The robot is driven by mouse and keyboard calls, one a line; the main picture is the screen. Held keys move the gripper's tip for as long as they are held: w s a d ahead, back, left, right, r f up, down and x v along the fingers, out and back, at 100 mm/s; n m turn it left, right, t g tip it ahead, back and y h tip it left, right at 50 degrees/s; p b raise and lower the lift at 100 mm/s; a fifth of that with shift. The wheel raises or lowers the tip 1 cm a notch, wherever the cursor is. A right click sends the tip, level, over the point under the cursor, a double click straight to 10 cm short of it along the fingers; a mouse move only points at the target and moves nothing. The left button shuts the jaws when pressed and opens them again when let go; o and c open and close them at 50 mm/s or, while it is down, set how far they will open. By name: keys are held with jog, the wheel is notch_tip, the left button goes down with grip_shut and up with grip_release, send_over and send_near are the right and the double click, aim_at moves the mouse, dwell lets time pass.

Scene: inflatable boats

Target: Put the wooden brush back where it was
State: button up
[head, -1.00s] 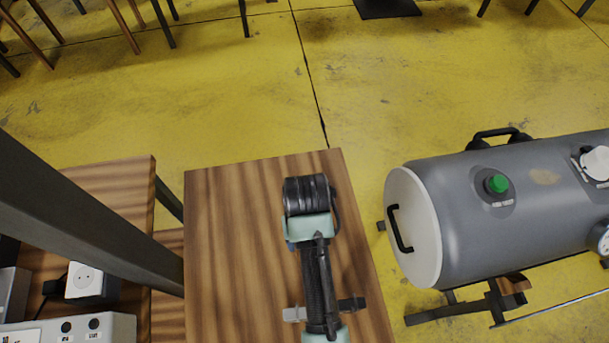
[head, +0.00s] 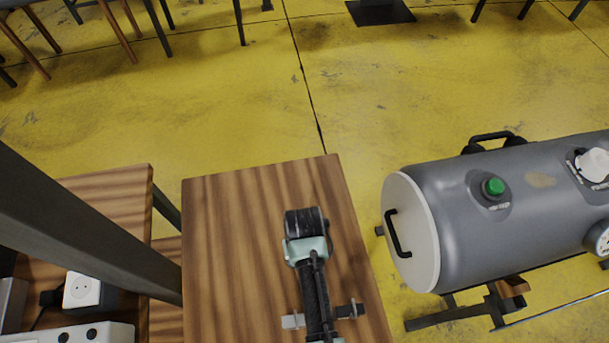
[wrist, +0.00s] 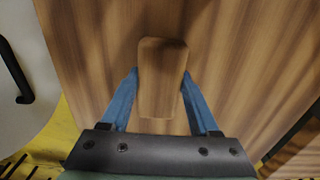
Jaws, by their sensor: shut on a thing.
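In the wrist view my gripper (wrist: 160,73) has its two blue fingers on either side of the wooden brush (wrist: 163,100). It is shut on the brush, whose plain brown back faces the camera. Any bristles are hidden. The brush is over the wooden table top (wrist: 235,60), which has much the same colour. I cannot tell whether it touches the wood. In the head view my arm hangs over the table top (head: 230,240) and hides the brush and the fingers.
A grey tank (head: 460,230) with a white end and black handle stands close right of the table. A lower wooden surface at left (head: 115,205) holds a white socket box (head: 82,290). The table's left part is bare. Yellow floor (head: 200,100) lies beyond.

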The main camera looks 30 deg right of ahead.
jog(key=o, duration=1.3)
notch_tip(320, 180, up, 12)
jog(key=w+r+n+t+h, duration=0.1)
jog(key=w+r+t+h, duration=0.1)
jog(key=w+r+t, duration=1)
jog(key=w+a+r+t, duration=0.15)
jog(key=w+r, duration=0.25)
jog(key=r, duration=0.6)
jog(key=w+a+r+t, duration=0.15)
jog(key=w+r, duration=0.25)
jog(key=r, duration=0.6)
jog(key=s+a+r+n+t, duration=0.1)
jog(key=a+r+t, duration=0.15)
jog(key=r, duration=0.55)
jog(key=s+a+r+t, duration=0.1)
jog(key=r+t, duration=0.2)
jog(key=r, duration=0.6)
jog(key=s+a+r+t, duration=0.1)
jog(key=s+r+t, duration=0.1)
jog(key=s+r, duration=0.2)
jog(key=s+a+r+t+y, duration=0.1)
jog(key=s+a+r+t, duration=0.1)
jog(key=s+r, duration=0.2)
jog(key=s+a+r+n+t+y, duration=0.1)
jog(key=s+r+t, duration=0.2)
jog(key=r, duration=0.6)
jog(key=shift+s+a, duration=0.25)
jog(key=shift+s, duration=0.45)
jog(key=shift+p, duration=0.3)
